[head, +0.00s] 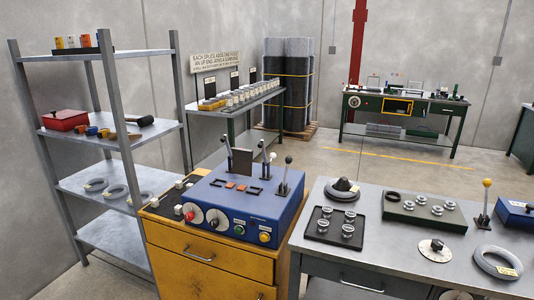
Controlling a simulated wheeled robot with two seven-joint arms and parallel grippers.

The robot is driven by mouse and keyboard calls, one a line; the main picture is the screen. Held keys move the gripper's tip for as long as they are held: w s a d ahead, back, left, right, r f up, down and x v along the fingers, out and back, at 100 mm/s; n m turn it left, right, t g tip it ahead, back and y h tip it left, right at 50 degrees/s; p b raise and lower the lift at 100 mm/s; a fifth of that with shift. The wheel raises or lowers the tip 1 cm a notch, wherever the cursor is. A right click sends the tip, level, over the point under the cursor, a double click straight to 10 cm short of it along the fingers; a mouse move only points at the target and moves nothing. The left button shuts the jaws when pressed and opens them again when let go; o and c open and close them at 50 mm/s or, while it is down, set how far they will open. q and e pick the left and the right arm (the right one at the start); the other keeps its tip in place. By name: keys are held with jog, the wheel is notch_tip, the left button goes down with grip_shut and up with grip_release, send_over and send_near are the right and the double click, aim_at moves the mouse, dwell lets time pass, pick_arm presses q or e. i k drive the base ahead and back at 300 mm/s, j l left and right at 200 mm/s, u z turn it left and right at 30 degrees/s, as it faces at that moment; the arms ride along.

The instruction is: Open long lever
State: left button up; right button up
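A blue machine box (239,203) sits on a yellow cabinet (215,270) in the middle foreground. Several upright levers with dark or grey knobs rise from its top: one at the back left (226,141), one near the middle (263,149), and one at the right end (284,174). A separate lever with a yellow knob (484,202) stands on the grey table at the right. I cannot tell which of these is the long lever. Neither of my grippers is in view.
The box front has knobs and buttons. A grey table (380,247) to the right holds a black tray (334,228), a green block (424,212) and rings. A metal shelf (118,185) stands at the left. The floor behind (390,170) is clear.

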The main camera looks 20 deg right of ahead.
aim_at(486, 182)
jog(key=l, duration=0.65)
jog(key=k+l, duration=0.15)
jog(key=l, duration=1.2)
jog(key=k+l, duration=0.15)
jog(key=l, duration=0.55)
jog(key=k+l, duration=0.1)
jog(key=l, duration=0.35)
jog(key=k+l, duration=0.1)
jog(key=l, duration=0.4)
jog(key=k+l+u, duration=0.1)
jog(key=l, duration=0.35)
jog(key=k+l, duration=0.1)
jog(key=l, duration=0.35)
jog(key=k+l, duration=0.1)
jog(key=l, duration=0.4)
